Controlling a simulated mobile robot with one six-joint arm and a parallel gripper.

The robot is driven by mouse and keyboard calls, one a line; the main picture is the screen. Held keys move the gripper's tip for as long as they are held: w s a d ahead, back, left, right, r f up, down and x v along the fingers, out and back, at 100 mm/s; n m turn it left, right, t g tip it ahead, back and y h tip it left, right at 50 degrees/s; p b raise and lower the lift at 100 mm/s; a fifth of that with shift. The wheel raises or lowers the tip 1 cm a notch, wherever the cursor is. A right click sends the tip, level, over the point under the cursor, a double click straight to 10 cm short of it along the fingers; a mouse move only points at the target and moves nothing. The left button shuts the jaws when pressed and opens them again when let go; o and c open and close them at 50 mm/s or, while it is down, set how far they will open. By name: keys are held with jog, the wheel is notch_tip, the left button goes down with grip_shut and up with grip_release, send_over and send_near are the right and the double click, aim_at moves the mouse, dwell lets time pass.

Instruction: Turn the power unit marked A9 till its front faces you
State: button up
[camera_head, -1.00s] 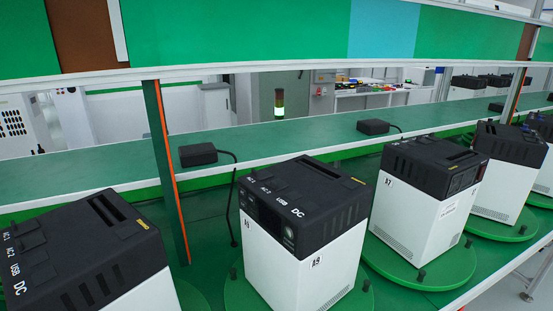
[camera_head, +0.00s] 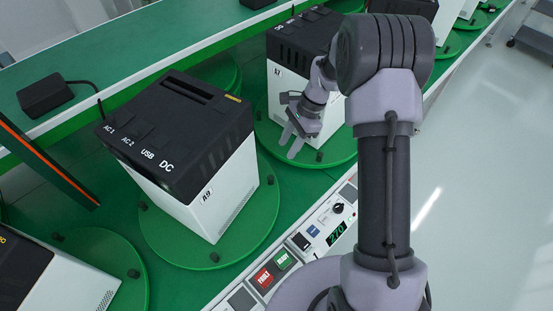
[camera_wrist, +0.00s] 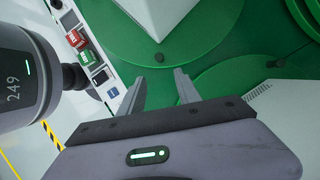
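The power unit marked A9 (camera_head: 215,185) has a black top and white body. It stands on a round green turntable (camera_head: 262,215) with small dark pegs at its rim. The words AC1, AC2, USB and DC run along its top's lower-left edge; the face below that edge is seen very obliquely. The A9 label is on the white side toward the lower right. My gripper (camera_head: 289,146) is open and empty, right of this turntable, near the neighbouring unit. In the wrist view my gripper (camera_wrist: 160,76) points at a green disc with a white box corner above it.
The neighbouring unit (camera_head: 283,88) stands on its own turntable (camera_head: 335,152), partly behind my arm. Another unit (camera_head: 40,275) is at lower left. A control strip with a red FAULT button (camera_head: 262,278), a green READY button (camera_head: 283,260) and a display reading 270 runs along the front edge.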

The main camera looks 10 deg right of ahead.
aim_at(271, 177)
jog(key=b+x, duration=0.3)
jog(key=x, duration=1.3)
jog(key=shift+s+b, duration=0.1)
jog(key=shift+b, duration=0.2)
grip_shut()
